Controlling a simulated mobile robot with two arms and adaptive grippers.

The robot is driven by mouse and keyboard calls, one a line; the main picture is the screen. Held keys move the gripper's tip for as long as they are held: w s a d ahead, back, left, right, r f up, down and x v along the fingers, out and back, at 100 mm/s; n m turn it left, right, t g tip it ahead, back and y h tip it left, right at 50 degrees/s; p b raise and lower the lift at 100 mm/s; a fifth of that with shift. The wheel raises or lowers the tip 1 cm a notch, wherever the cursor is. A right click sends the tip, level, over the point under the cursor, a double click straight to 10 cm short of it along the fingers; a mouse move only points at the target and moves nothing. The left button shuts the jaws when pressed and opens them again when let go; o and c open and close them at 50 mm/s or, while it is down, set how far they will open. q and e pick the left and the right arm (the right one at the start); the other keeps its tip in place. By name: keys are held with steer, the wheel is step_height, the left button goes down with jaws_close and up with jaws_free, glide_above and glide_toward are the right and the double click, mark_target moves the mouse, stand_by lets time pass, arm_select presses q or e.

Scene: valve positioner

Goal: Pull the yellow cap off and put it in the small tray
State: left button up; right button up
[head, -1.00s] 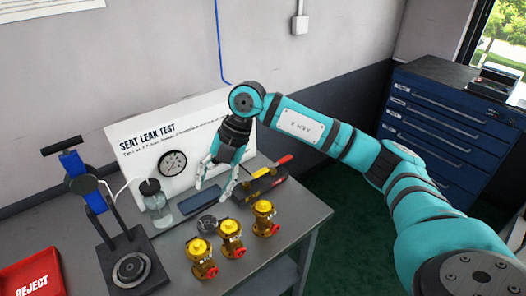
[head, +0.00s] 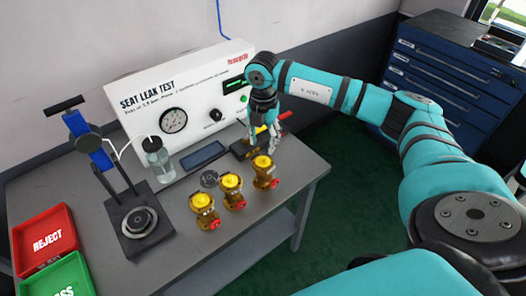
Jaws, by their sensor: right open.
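Three brass valves, each with a yellow cap, stand upright in a row on the grey bench: left cap (head: 201,201), middle cap (head: 231,182) and right cap (head: 262,162). Each valve has a red part at its side. My right gripper (head: 264,145) is open and empty, pointing down behind the right valve, in front of a black tray-like holder (head: 242,151) with yellow and red items. I cannot tell whether it touches anything there. A flat dark blue tray or pad (head: 204,154) lies behind the valves. Which one is the small tray is unclear. My left gripper is out of view.
The white seat leak test panel (head: 190,95) stands at the back. A black stand (head: 140,222) and a clear bottle (head: 158,160) are left of the valves. Red reject (head: 45,243) and green (head: 58,278) trays lie far left. The bench front is clear.

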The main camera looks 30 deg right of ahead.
mark_target(263, 157)
step_height(263, 157, down, 7)
steer(key=shift+r+p, duration=0.1)
steer(key=shift+p, duration=0.5)
jaws_close()
stand_by(0.4)
